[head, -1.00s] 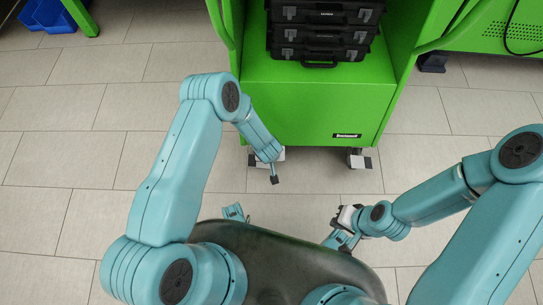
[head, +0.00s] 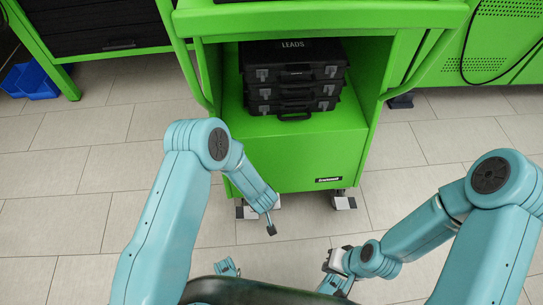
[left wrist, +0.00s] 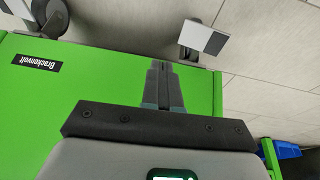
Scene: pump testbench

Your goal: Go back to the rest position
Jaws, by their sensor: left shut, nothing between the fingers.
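My left gripper (head: 271,229) hangs in front of the lower left part of the green cart in the head view, pointing down. In the left wrist view its two dark fingers (left wrist: 163,66) are together with nothing between them. The green panel with the Brackenvelt label lies behind it. My right gripper (head: 336,260) is low at the right of centre in the head view, and its fingers cannot be made out. Both arms are bent in front of my body.
The green cart (head: 300,160) on casters (head: 343,200) stands ahead, with stacked black cases (head: 292,85) on its shelf. A blue bin (head: 30,80) is at the far left by a green bench. A green cabinet (head: 500,70) stands at the right. Tiled floor is open on both sides.

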